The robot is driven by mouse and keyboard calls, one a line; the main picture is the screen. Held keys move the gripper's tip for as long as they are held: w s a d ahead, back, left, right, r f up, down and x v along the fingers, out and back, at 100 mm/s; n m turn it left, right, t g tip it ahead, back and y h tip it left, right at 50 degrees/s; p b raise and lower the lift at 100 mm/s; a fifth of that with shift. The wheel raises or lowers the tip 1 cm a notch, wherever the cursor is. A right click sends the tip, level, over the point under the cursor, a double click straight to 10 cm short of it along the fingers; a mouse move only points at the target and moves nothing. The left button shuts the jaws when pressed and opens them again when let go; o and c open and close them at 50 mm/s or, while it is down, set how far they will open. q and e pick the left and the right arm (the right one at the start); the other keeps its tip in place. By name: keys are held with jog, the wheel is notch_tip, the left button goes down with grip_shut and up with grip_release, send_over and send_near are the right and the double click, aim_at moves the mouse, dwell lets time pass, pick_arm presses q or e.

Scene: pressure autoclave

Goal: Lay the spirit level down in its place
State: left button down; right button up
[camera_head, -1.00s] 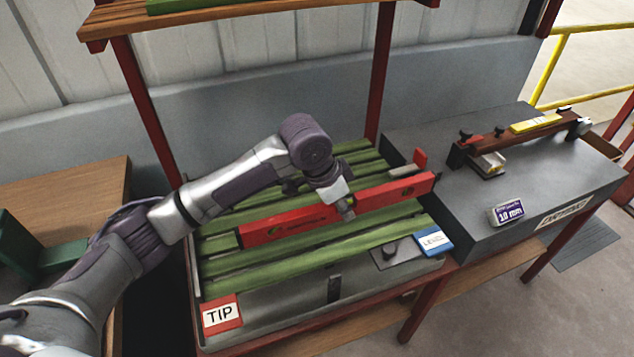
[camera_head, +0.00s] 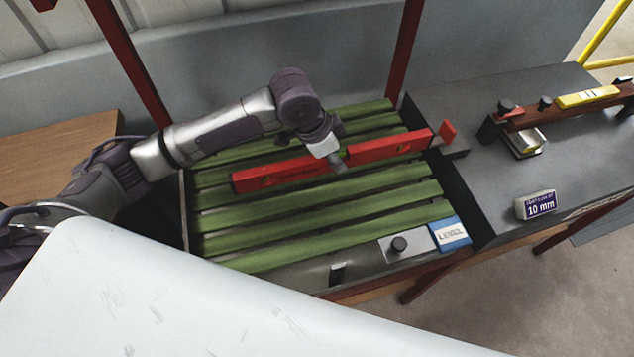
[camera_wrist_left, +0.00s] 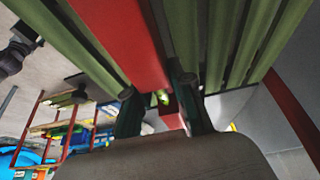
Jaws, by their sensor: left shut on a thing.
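The spirit level, a long red bar (camera_head: 388,149), lies across the view above the green slatted rack (camera_head: 325,217). My left gripper (camera_head: 335,161) is shut on it near its middle. In the left wrist view the red level (camera_wrist_left: 117,38) runs between the gripper's fingers (camera_wrist_left: 162,108). Whether the level touches the slats is hard to tell. Its right end is near a small upright red piece (camera_head: 447,131) at the rack's right edge. A blue-edged card (camera_head: 450,234), whose print looks like LEVEL, sits at the rack's front right. My right gripper is not in view.
A grey table (camera_head: 470,115) adjoins on the right, with a "10 mm" box (camera_head: 536,205) and a brown bar carrying a yellow piece (camera_head: 588,97). Red posts (camera_head: 405,50) stand behind the rack. A large white surface (camera_head: 190,290) hides the lower left.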

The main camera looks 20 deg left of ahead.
aim_at(322, 194)
pick_arm(q)
jog(key=s+a+f, duration=0.1)
jog(key=s, duration=0.1)
jog(key=s+a+f, duration=0.1)
jog(key=a+f, duration=0.1)
jog(key=shift+s+p, duration=0.35)
jog(key=shift+s, duration=0.05)
notch_tip(322, 194, down, 4)
jog(key=shift+r+p, duration=0.15)
jog(key=shift+p, duration=0.15)
jog(key=shift+f, duration=0.2)
jog(key=c, duration=1)
grip_release()
jog(key=shift+s+f, duration=0.1)
jog(key=v, duration=1.2)
